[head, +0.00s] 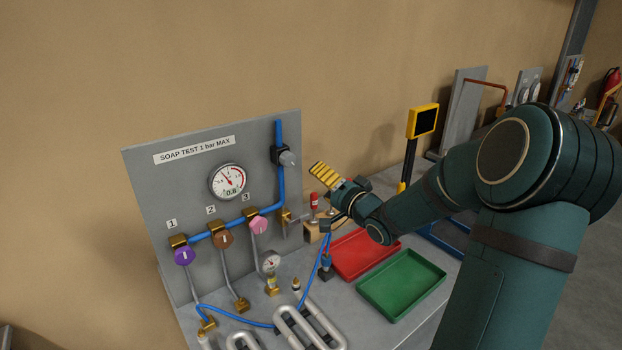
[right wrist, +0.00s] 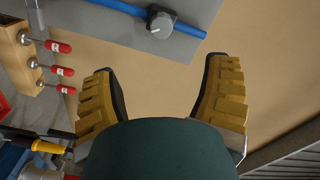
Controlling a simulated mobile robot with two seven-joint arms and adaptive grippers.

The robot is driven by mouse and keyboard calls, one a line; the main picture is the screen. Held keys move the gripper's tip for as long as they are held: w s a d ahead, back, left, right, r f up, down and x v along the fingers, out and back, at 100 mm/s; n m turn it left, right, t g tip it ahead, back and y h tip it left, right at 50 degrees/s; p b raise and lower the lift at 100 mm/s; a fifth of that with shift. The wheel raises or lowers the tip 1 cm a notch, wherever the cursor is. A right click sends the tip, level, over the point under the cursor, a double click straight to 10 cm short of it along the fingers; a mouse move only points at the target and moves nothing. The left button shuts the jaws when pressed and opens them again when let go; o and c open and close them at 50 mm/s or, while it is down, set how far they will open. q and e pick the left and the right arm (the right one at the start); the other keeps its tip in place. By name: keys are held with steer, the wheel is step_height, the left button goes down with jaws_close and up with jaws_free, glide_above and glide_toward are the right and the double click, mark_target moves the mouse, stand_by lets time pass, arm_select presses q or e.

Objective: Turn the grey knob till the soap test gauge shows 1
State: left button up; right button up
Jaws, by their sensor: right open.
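The grey knob (head: 287,158) sits on a black body on the blue pipe, at the upper right of the grey panel (head: 180,207). It also shows in the right wrist view (right wrist: 161,23), with a pale mark on its face. The soap test gauge (head: 228,181) is left of it, under the "SOAP TEST 1 bar MAX" label; its display seems to read 0.8. My right gripper (head: 323,171) is to the right of the knob and apart from it. In the right wrist view its yellow fingers (right wrist: 160,88) are spread with nothing between them. My left gripper is not in view.
Purple (head: 184,256), brown (head: 224,239) and pink (head: 258,225) valve knobs line the panel below the gauge. Red (head: 365,254) and green (head: 401,284) trays lie on the bench. Red-handled tools in a wooden rack (right wrist: 12,37) stand close to my right gripper.

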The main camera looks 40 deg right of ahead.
steer(key=w+n, duration=0.1)
steer(key=n, duration=0.4)
steer(key=n+b, duration=0.4)
steer(key=n, duration=1.2)
glide_toward(291, 161)
steer(key=w, duration=0.2)
steer(key=shift+n, duration=0.3)
steer(key=w, duration=0.2)
steer(key=w+b, duration=0.1)
steer(key=w, duration=0.2)
steer(key=w+d+b, duration=0.1)
steer(key=w, duration=0.1)
steer(key=shift+w, duration=0.85)
jaws_close()
